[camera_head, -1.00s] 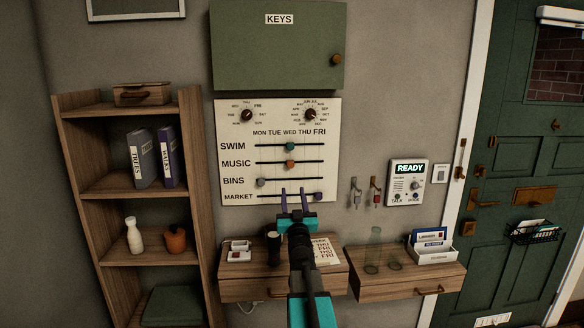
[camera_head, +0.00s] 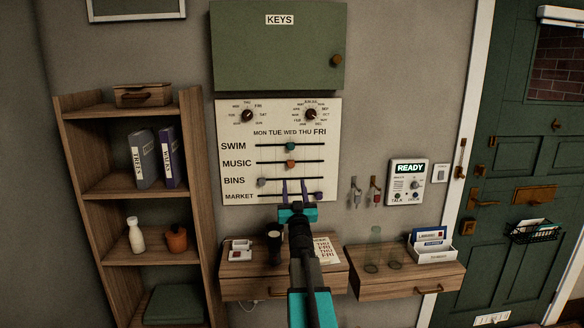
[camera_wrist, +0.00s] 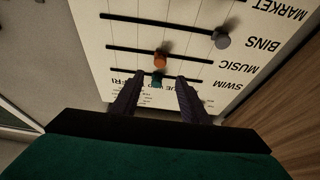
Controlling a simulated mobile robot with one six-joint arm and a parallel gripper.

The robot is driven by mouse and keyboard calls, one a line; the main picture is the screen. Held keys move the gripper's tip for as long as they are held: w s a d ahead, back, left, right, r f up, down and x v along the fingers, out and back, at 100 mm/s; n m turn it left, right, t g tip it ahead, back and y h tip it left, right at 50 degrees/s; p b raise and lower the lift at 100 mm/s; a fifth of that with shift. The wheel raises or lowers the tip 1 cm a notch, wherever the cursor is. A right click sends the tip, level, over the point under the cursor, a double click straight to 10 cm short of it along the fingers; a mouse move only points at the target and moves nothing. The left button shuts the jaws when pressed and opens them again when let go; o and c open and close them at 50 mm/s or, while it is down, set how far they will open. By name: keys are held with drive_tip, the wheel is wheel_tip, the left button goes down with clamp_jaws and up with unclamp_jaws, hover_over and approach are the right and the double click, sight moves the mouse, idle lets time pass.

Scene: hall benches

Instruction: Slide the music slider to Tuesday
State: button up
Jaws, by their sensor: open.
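The music slider's orange knob (camera_head: 290,163) sits on its rail under WED in the head view. In the wrist view the orange knob (camera_wrist: 160,60) shows upside down. The white slider board (camera_head: 232,121) hangs on the wall, with the day names above the rails. My gripper (camera_head: 294,184) is open and empty, fingers pointing up in front of the board's lower part. In the head view its tips appear below the music knob. In the wrist view my gripper's fingers (camera_wrist: 156,80) spread on either side of the teal knob; contact cannot be told.
The teal swim knob (camera_head: 290,146) is under WED, the grey bins knob (camera_head: 262,182) under MON and the purple market knob (camera_head: 318,196) under FRI. Two dials sit above. A drawer shelf (camera_head: 240,289) juts out below, and a bookcase (camera_head: 194,190) stands left.

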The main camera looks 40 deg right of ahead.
sight(291, 165)
drive_tip(key=shift+p+x, duration=2.05)
drive_tip(key=shift+x, duration=3.3)
drive_tip(key=shift+c, duration=0.5)
clamp_jaws()
